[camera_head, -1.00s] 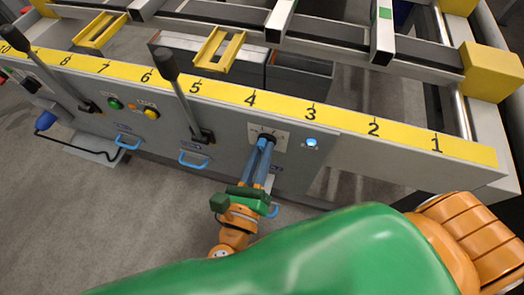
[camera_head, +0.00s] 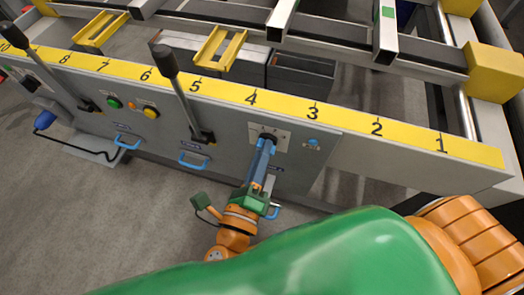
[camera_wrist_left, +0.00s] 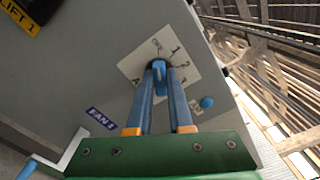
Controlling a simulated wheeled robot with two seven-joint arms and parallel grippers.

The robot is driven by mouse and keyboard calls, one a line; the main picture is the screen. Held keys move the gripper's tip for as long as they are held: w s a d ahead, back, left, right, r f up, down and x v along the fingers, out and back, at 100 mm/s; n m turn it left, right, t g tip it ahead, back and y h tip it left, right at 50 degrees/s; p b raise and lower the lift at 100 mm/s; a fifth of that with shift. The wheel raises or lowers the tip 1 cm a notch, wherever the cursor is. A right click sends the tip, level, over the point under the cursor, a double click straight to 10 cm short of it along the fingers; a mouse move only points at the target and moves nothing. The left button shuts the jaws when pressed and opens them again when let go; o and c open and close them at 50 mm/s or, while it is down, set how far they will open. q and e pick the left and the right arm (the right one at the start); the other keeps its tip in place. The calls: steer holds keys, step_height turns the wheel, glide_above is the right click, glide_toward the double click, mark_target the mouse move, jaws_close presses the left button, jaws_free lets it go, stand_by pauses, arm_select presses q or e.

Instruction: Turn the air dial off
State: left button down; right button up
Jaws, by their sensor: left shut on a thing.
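The dial is a small blue knob (camera_wrist_left: 159,76) on a white square plate in the left wrist view. The plate also shows in the head view (camera_head: 284,134) on the grey front panel. The plate's marks include what reads as OFF, then 1 and 2. The knob's upper end points roughly toward the OFF mark, but the fingers hide part of it. My left gripper (camera_wrist_left: 160,85) is shut on the knob, with a blue finger on each side. It also shows in the head view (camera_head: 266,144), reaching up from below. My right gripper is not in view.
A blue round lamp (camera_head: 313,144), unlit, sits right of the dial. Two black-knobbed levers, one of them nearby (camera_head: 180,95), stand out left of it. Green (camera_head: 114,103) and yellow (camera_head: 152,113) buttons and blue handles (camera_head: 194,160) are on the panel. A yellow numbered strip (camera_head: 285,107) runs above.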

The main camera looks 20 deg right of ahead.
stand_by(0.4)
arm_select(q)
steer(key=c, duration=0.8)
jaws_free()
